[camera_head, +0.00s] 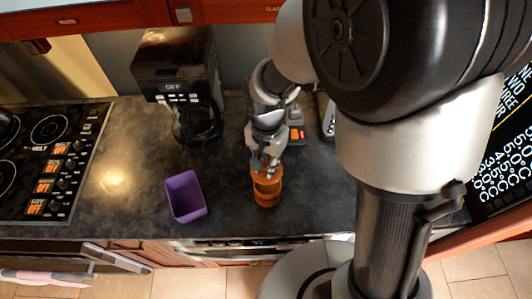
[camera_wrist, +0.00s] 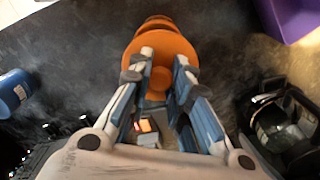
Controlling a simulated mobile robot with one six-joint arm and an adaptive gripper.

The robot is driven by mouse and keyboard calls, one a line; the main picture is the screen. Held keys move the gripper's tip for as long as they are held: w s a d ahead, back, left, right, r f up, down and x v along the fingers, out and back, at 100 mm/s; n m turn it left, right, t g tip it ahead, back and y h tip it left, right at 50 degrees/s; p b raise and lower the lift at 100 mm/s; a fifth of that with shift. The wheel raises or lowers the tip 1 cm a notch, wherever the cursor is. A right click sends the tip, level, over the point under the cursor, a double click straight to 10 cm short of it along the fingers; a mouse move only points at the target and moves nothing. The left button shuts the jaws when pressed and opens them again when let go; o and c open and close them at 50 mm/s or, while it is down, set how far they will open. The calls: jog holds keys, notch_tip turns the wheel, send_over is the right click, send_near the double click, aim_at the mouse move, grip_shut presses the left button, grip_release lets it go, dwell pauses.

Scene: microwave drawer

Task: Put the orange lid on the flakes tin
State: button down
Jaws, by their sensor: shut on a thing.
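The orange lid (camera_wrist: 160,45) is a round disc with a knob, and my gripper (camera_wrist: 165,62) is shut on it in the wrist view. In the head view my gripper (camera_head: 266,168) reaches down from above with the lid (camera_head: 268,183) under its fingers. The orange flakes tin (camera_head: 266,200) stands upright on the counter near its front edge, directly under the lid. In the wrist view only a part of the tin (camera_wrist: 156,21) shows past the lid's far rim. I cannot tell whether the lid touches the tin, and the tin's opening is hidden.
A purple open box (camera_head: 184,197) stands left of the tin, with clear dark counter (camera_head: 232,195) between. A black coffee maker (camera_head: 178,75) with a glass jug is behind left. The stove (camera_head: 45,155) is at far left. A blue container (camera_wrist: 12,92) shows in the wrist view.

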jog(key=shift+s+d, duration=0.1)
jog(key=shift+d, duration=0.1)
jog(key=shift+f+b, duration=2.25)
jog(key=shift+f, duration=0.7)
jog(key=shift+f+b, duration=0.3)
jog(key=shift+f, duration=0.15)
dwell(0.3)
jog(key=c, duration=1.4)
grip_release()
jog(key=shift+o, duration=0.5)
jog(key=o, duration=0.4)
